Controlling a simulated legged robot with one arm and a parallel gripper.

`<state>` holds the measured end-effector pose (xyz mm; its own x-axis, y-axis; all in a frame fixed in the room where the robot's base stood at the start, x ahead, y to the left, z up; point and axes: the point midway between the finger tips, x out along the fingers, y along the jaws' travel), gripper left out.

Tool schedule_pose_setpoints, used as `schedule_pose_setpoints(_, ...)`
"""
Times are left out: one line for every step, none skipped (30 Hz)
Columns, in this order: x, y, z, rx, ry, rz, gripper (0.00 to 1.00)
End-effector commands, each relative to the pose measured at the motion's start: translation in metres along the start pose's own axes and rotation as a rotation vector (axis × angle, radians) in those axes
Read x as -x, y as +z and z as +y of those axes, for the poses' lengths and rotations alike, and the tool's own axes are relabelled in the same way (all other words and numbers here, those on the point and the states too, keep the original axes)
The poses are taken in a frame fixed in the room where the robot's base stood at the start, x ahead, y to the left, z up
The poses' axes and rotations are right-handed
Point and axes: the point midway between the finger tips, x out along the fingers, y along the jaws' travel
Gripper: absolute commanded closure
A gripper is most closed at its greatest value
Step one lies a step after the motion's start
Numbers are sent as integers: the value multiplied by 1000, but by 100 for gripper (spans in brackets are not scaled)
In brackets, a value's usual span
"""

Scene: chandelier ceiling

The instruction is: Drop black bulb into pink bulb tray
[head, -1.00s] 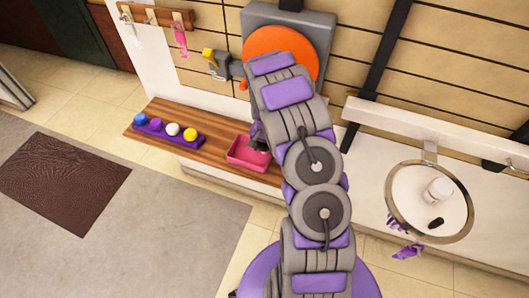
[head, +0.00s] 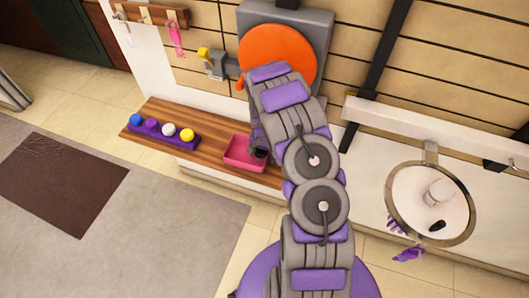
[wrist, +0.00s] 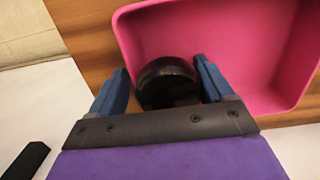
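The pink bulb tray (head: 240,153) sits on the wooden shelf, and its inside fills much of the wrist view (wrist: 240,50). The black bulb (wrist: 168,82) is between the two blue fingers of my gripper (wrist: 160,85), at the tray's left side. A narrow gap shows between the bulb and the left finger; the right finger is close against it or overlaps it. The fingers look open around the bulb. I cannot tell whether the bulb rests on the tray. In the head view, my arm hides the tray's right end and most of the gripper.
A purple holder (head: 164,134) with blue, purple, white and yellow bulbs stands left on the wooden shelf (head: 205,140). An orange disc (head: 278,57) is on the wall behind my arm. A round mirror-like basin (head: 400,215) lies at the right.

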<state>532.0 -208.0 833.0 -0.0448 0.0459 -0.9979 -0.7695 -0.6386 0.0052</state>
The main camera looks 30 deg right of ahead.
Motion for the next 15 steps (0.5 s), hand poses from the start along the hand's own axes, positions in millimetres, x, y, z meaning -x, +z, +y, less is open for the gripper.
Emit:
schedule_pose_setpoints(3, 1, 0, 0, 0, 3, 15)
schedule_pose_setpoints(5, 2, 0, 0, 0, 5, 14)
schedule_pose_setpoints(6, 3, 0, 1, 0, 7, 14)
schedule_pose_setpoints(6, 3, -1, 1, 0, 8, 14)
schedule_pose_setpoints(7, 3, -1, 1, 1, 8, 14)
schedule_pose_setpoints(7, 3, -2, 1, 1, 9, 14)
schedule_pose_setpoints(7, 3, -2, 1, 1, 9, 14)
schedule_pose_setpoints(7, 2, -2, 1, 1, 9, 14)
schedule_pose_setpoints(8, 1, -1, 1, 0, 9, 14)
schedule_pose_setpoints(8, 1, 0, 1, -1, 9, 14)
schedule_pose_setpoints(8, 0, 0, 1, -2, 8, 14)
schedule_pose_setpoints(10, -1, 1, 0, -3, 8, 14)
schedule_pose_setpoints(11, -1, 2, 0, -3, 9, 14)
schedule_pose_setpoints(13, -1, 2, 0, -4, 9, 14)
schedule_pose_setpoints(16, -2, 2, 0, -5, 9, 14)
